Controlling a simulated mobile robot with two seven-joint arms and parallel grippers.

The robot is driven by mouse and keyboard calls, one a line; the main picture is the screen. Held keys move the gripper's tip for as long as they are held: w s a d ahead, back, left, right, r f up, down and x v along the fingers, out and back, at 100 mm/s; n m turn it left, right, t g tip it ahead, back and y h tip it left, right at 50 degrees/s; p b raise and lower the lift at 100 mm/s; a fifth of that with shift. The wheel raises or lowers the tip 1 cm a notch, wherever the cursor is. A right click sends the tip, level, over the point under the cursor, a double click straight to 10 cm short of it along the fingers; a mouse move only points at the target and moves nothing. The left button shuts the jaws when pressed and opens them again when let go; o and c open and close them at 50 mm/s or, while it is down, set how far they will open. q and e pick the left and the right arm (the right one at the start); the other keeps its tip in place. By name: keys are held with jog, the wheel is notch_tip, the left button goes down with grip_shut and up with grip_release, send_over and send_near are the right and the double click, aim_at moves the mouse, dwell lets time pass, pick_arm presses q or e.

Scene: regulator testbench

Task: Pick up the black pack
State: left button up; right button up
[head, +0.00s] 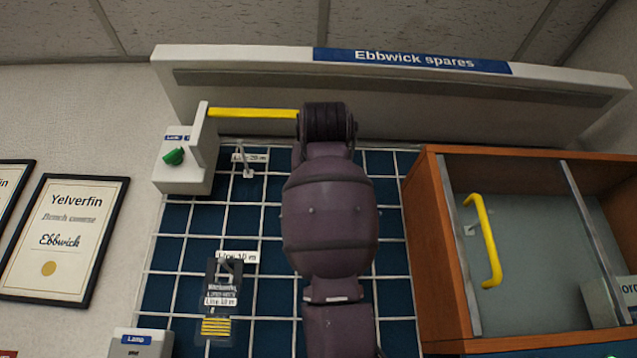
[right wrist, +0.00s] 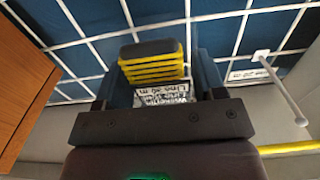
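In the right wrist view, a dark pack with yellow stripes (right wrist: 152,68) and printed text, upside down there, is in front of the blue grid wall. My right gripper (right wrist: 162,88) faces it with its fingers apart, one to each side of the pack's printed part; I see no clear contact. In the head view this spot is hidden behind my purple arm, and so are the right fingers. A similar dark pack with yellow stripes (head: 220,290) hangs lower left on the grid, beside my arm. My left gripper is out of view.
A white unit with a green knob (head: 180,160) and a yellow bar (head: 255,113) are at upper left. An empty hook (head: 248,165) sticks out below. A wooden cabinet (head: 440,230) with a yellow handle (head: 484,240) stands close on the right. A white shelf (head: 400,100) runs above.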

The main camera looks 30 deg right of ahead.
jog(key=shift+c, duration=1.2)
jog(key=shift+r, duration=0.15)
